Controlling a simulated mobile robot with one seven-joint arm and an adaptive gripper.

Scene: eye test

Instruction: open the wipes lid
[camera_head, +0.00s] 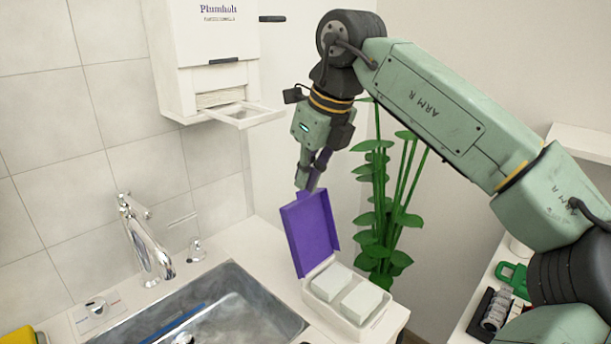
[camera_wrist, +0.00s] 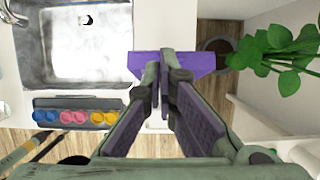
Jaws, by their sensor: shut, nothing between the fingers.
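The wipes box (camera_head: 345,326) is white and stands on the counter to the right of the sink, with two white stacks of wipes showing inside. Its purple lid (camera_head: 310,235) stands up, open, at the far left side of the box. My gripper (camera_head: 307,187) is shut and empty at the lid's top edge; I cannot tell whether it touches. In the wrist view the shut fingertips (camera_wrist: 164,60) overlap the purple lid (camera_wrist: 202,62). The fingers hide most of the box there.
A steel sink (camera_head: 225,310) with a faucet (camera_head: 143,240) lies left of the box. A white dispenser (camera_head: 215,50) hangs on the wall above. A green plant (camera_head: 385,210) stands close behind the box. A white shelf with small items, including a green one (camera_head: 513,278), is at right.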

